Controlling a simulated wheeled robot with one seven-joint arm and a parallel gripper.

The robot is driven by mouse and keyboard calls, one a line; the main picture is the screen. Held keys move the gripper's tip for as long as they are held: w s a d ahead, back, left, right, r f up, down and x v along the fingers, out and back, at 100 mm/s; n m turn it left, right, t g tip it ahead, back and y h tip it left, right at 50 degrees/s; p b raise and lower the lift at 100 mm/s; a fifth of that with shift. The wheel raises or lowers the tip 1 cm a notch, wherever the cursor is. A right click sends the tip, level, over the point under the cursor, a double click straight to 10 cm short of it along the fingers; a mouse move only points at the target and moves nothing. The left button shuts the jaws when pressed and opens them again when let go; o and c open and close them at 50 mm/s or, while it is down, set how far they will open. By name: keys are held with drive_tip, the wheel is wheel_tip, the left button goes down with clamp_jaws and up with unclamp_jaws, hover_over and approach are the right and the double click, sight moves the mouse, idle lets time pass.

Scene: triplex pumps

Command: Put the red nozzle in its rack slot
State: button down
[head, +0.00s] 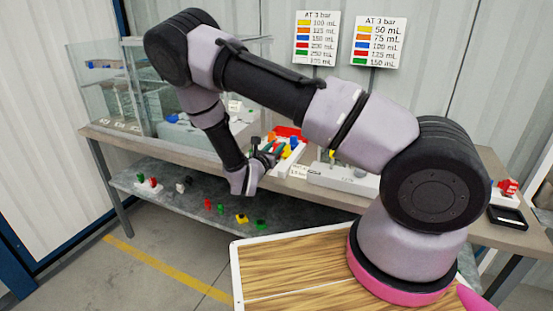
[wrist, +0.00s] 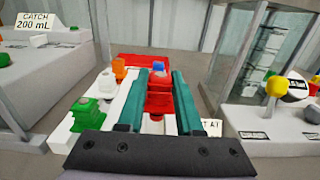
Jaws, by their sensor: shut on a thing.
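The red nozzle (wrist: 159,98) is between the teal fingers of my gripper (wrist: 158,82) in the wrist view, and the gripper is shut on it. The nozzle is over or beside the white rack (wrist: 122,112); whether its base touches a slot cannot be told. The rack has a red part at its far end. A green nozzle (wrist: 85,112) and an orange nozzle (wrist: 118,68) stand in the rack, left of the fingers. In the head view my gripper (head: 268,150) is at the bench's front edge by the rack, and the held nozzle is hard to make out.
A glass enclosure (head: 105,90) stands on the bench at left. Several coloured nozzles lie on the lower shelf (head: 150,203). A white pump base (head: 345,178) stands right of the rack. A black tray (head: 507,217) is at the bench's right end. Two colour charts (head: 317,38) hang behind.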

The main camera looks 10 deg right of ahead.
drive_tip(key=shift+f, duration=2)
drive_tip(key=shift+f, duration=0.1)
drive_tip(key=shift+f, duration=0.25)
drive_tip(key=c, duration=0.6)
unclamp_jaws()
